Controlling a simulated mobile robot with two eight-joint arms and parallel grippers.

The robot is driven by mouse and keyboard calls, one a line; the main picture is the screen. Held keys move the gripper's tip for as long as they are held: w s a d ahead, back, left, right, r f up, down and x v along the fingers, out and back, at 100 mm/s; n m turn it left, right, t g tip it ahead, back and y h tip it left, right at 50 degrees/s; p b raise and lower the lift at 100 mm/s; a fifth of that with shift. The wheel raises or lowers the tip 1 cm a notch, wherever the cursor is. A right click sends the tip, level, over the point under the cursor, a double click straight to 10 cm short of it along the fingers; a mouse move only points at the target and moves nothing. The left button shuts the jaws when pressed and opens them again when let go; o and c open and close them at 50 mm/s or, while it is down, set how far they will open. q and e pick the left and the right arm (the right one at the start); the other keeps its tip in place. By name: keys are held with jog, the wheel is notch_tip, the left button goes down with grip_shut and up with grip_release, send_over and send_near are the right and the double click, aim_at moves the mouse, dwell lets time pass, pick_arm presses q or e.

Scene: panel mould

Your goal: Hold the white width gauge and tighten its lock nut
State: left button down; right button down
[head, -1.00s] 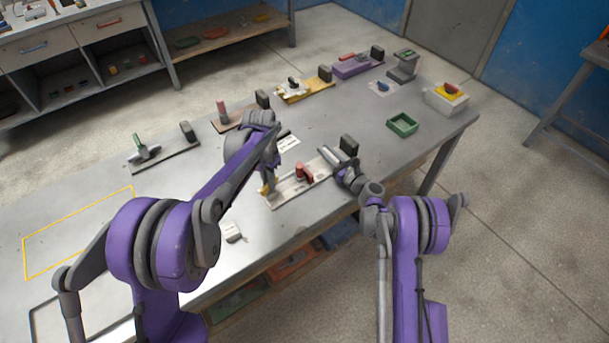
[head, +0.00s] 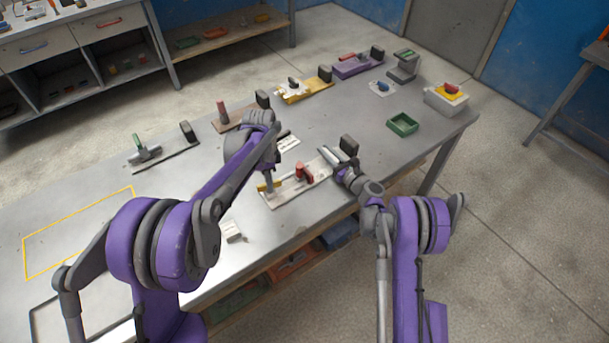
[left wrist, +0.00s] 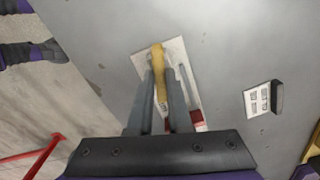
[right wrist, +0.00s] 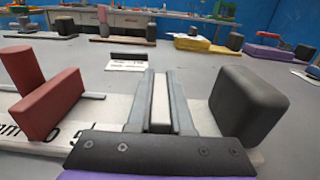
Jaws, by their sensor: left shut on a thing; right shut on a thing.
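The white width gauge (head: 285,195) lies near the table's front edge, a long pale plate with scale marks. It carries a red slider (head: 304,173) with an upright red post, and a dark grey block (head: 349,145) stands at its far right end. My left gripper (left wrist: 160,72) points down at the gauge's left end, shut on a yellow lever (left wrist: 157,57); I cannot tell for sure that this is the lock nut. My right gripper (right wrist: 160,75) is shut on a pale upright bar (right wrist: 160,100) between the red slider and the dark block. The fingers partly hide both held parts.
A green tray (head: 403,124) is right of the gauge. A small white block (head: 232,231) lies front left, close to the left arm.

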pick_arm(q)
jog(key=m, duration=1.2)
jog(key=shift+m, duration=0.4)
dwell(0.3)
jog(key=c, duration=0.8)
grip_release()
jog(key=shift+c, duration=0.2)
notch_tip(320, 180, up, 12)
pick_arm(e)
jog(key=c, duration=0.7)
grip_release()
jog(key=shift+c, duration=0.2)
